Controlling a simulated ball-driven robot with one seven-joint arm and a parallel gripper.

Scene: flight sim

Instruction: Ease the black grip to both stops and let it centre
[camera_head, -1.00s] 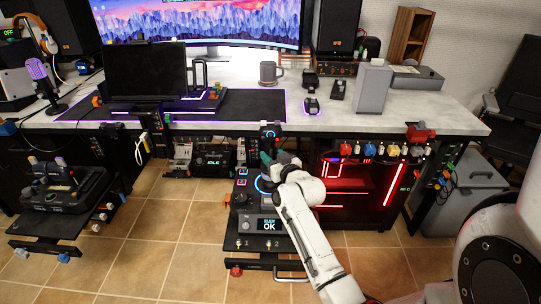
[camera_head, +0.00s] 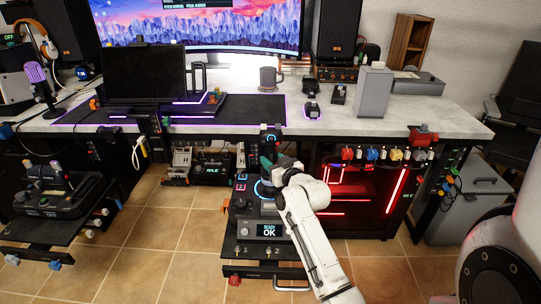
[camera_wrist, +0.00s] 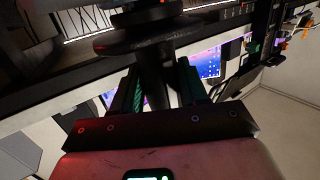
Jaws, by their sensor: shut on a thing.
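The black grip (camera_head: 270,138) stands up from a black control unit (camera_head: 240,256) in front of the desk, with a small blue-lit face near its top. My gripper (camera_head: 267,163) reaches it from the front and right, and its dark green fingers are at the grip. In the wrist view the black post of the grip (camera_wrist: 154,85) runs between the two fingers of my gripper (camera_wrist: 158,78), below a wide black disc (camera_wrist: 140,38). My gripper is shut on the grip. My wrist hides part of the unit. A small screen (camera_head: 269,230) on the unit reads "READY OK".
The desk (camera_head: 440,115) is behind, with a curved monitor (camera_head: 200,28) on it. A red-lit case (camera_head: 350,200) stands close to the right of my arm. Another control unit (camera_head: 60,205) stands at the left. Tiled floor (camera_head: 165,230) is clear between the units.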

